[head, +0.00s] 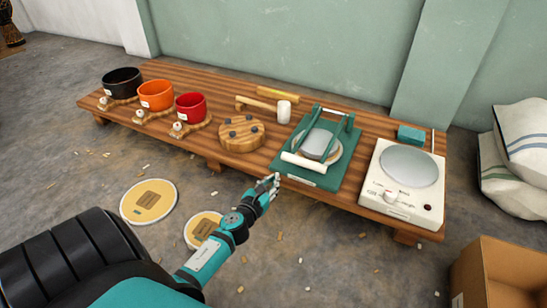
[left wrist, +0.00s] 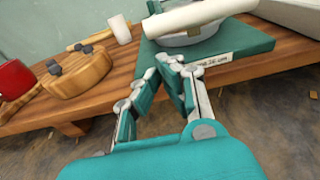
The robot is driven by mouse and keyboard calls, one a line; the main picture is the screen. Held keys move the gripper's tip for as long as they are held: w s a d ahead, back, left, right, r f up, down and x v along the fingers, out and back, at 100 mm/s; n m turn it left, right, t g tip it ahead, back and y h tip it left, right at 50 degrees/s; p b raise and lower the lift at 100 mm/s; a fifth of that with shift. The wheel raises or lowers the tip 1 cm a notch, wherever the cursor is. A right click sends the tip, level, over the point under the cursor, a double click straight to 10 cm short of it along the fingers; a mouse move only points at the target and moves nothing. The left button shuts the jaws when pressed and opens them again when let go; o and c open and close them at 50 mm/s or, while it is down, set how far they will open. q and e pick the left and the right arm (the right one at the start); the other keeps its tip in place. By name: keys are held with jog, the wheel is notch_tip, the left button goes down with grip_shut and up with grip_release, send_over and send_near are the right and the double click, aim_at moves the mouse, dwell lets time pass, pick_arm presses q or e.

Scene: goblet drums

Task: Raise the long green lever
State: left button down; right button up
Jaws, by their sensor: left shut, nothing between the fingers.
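A green press (head: 308,176) stands on the low wooden platform. Its long green lever (head: 308,128) has side bars running from the back toward the front, ending in a white cylindrical grip (head: 303,161). The grip is low at the front, over a round grey plate (head: 318,144). In the left wrist view the white grip (left wrist: 198,14) shows above the green base (left wrist: 235,42). My left gripper (head: 275,179) is shut and empty, in front of the press's left front corner. Its fingertips (left wrist: 181,66) appear below the grip, apart from it. My right gripper is not seen.
Left of the press are a wooden disc with dark knobs (head: 241,133), a mallet (head: 283,111) and several coloured pots (head: 156,95). A white scale (head: 402,184) stands to the right. Round yellow discs (head: 149,201) lie on the floor; a cardboard box (head: 498,275) is at lower right.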

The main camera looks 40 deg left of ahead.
pick_arm(q)
jog(key=shift+b+x, duration=1.15)
jog(key=shift+x, duration=2.7)
